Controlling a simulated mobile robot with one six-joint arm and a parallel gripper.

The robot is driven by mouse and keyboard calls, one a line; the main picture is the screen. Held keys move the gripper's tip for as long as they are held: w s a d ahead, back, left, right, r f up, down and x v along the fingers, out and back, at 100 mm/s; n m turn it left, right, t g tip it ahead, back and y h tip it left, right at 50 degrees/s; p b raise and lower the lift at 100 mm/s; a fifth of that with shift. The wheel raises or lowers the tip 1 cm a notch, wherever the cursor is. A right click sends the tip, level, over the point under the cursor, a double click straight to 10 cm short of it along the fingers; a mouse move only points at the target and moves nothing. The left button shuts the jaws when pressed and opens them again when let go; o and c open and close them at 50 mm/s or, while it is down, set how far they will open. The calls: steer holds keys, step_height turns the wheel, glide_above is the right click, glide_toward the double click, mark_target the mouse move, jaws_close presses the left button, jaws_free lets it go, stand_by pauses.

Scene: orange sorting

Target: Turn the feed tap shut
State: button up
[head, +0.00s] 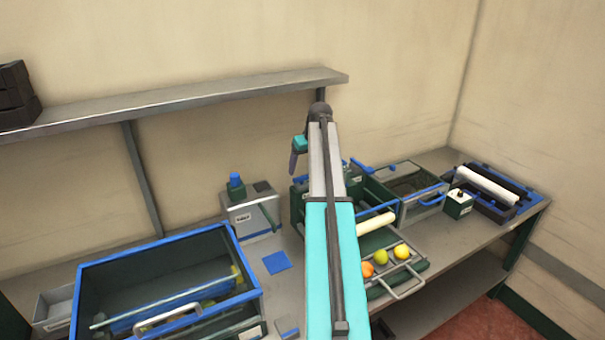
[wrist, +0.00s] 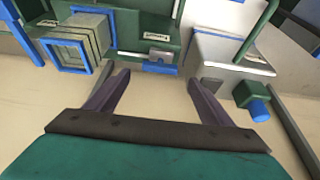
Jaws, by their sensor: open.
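My gripper (head: 293,168) hangs above the back of the bench, left of the green machine's top. In the wrist view my gripper (wrist: 158,77) is open, with nothing between its two dark fingers. Beyond the fingertips is the green machine (wrist: 128,35), with a small grey fitting and a blue tab (wrist: 160,68) on it. A blue lever-like piece (head: 361,165) shows at the machine's top right in the head view. I cannot tell for certain which blue part is the feed tap. My arm hides much of the machine.
A grey box (head: 238,222) with a blue-capped green bottle-like part (head: 236,186) stands left of the machine. A big blue-rimmed bin (head: 82,290) is at front left. Oranges (head: 402,252) lie on a front rack. A wall shelf (head: 200,96) runs behind. Rollers (head: 487,187) stand at right.

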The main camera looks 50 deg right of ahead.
mark_target(302, 177)
steer(key=shift+p+x, duration=1.1)
steer(key=shift+x, duration=1.95)
steer(key=c, duration=1)
